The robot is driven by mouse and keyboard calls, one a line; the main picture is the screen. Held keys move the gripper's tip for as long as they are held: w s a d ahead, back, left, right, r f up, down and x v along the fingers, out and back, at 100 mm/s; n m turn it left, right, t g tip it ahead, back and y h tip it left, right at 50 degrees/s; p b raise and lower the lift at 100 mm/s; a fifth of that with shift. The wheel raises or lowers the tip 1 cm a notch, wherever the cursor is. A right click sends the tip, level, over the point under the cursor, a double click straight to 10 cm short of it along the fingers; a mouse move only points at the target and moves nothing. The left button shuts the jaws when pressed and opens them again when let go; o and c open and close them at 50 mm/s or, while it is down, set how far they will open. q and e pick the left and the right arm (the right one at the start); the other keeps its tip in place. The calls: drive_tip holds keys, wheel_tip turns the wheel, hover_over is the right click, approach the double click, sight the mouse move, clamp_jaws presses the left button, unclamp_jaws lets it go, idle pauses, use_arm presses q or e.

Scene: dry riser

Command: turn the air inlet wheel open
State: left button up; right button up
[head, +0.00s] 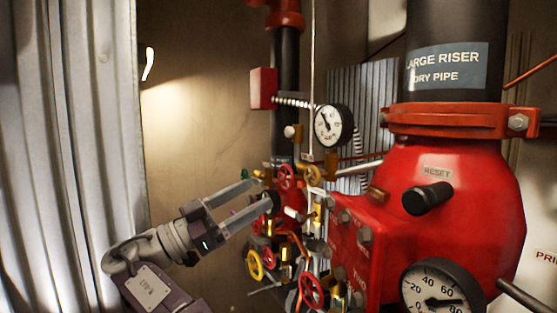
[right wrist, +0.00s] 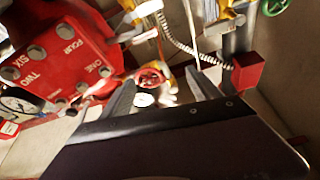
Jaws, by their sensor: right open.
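My right gripper (head: 266,192) reaches in from the lower left toward the valve cluster, its two fingers apart and empty. In the right wrist view, a small red handwheel (right wrist: 150,78) shows between the open fingers (right wrist: 160,82), beyond their tips. In the head view, a red handwheel (head: 286,177) sits just past the fingertips; I cannot tell for sure that it is the same one. Other wheels are a yellow one (head: 255,265), a lower red one (head: 311,291) and a green one (head: 244,175). No readable label marks the air inlet wheel. My left gripper is out of view.
A large red valve body (head: 460,195) with a gauge (head: 440,291) fills the right. A small gauge (head: 332,125) and a red box (head: 263,88) are above the wheels. Thin pipes crowd the cluster. Corrugated metal (head: 70,130) stands at left.

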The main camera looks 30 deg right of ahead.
sight(283, 177)
drive_tip(key=shift+m, duration=0.4)
drive_tip(key=s+d+r+p, duration=0.2)
drive_tip(key=s+d+r, duration=0.2)
drive_tip(key=shift+d+r, duration=0.2)
drive_tip(key=shift+w+a+r+p, duration=0.15)
drive_tip(key=shift+w+r+p, duration=0.2)
drive_tip(key=shift+p, duration=0.1)
drive_tip(key=shift+w, duration=0.25)
drive_tip(key=d, duration=0.5)
drive_tip(key=shift+f, duration=0.4)
drive_tip(key=shift+a, duration=0.2)
drive_tip(key=shift+c, duration=0.3)
drive_tip(key=shift+s+a+r, duration=0.15)
drive_tip(key=shift+a, duration=0.3)
drive_tip(key=c, duration=0.5)
drive_tip(key=shift+a, duration=0.25)
drive_tip(key=c, duration=0.5)
drive_tip(key=shift+w, duration=0.2)
drive_tip(key=c, duration=0.3)
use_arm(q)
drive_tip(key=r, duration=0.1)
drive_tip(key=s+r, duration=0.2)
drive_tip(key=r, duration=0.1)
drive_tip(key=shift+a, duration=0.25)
use_arm(e)
drive_tip(key=shift+s+d, duration=0.1)
